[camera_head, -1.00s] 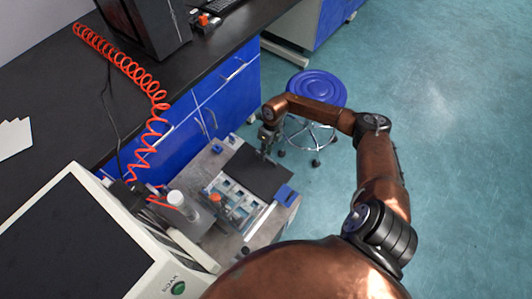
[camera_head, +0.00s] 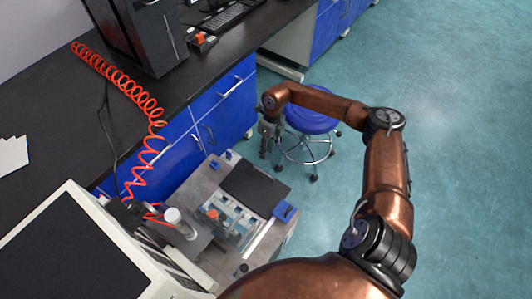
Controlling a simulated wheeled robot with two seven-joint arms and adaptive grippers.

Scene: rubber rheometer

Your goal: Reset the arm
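My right arm (camera_head: 385,175) is copper-brown and comes in from the lower right, bending back toward the left. My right gripper (camera_head: 266,152) hangs pointing down, above and behind the black plate (camera_head: 254,187) on the rheometer's grey work table. It appears clear of the plate. The gripper is small and dark here, and I cannot tell whether its fingers are apart. My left arm and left gripper do not show.
The white rheometer housing with a dark screen (camera_head: 75,250) fills the lower left. A blue stool (camera_head: 311,121) stands just behind my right forearm. A black bench (camera_head: 70,110) with blue cabinets (camera_head: 215,110) and an orange coiled hose (camera_head: 120,90) runs along the left. The floor at right is clear.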

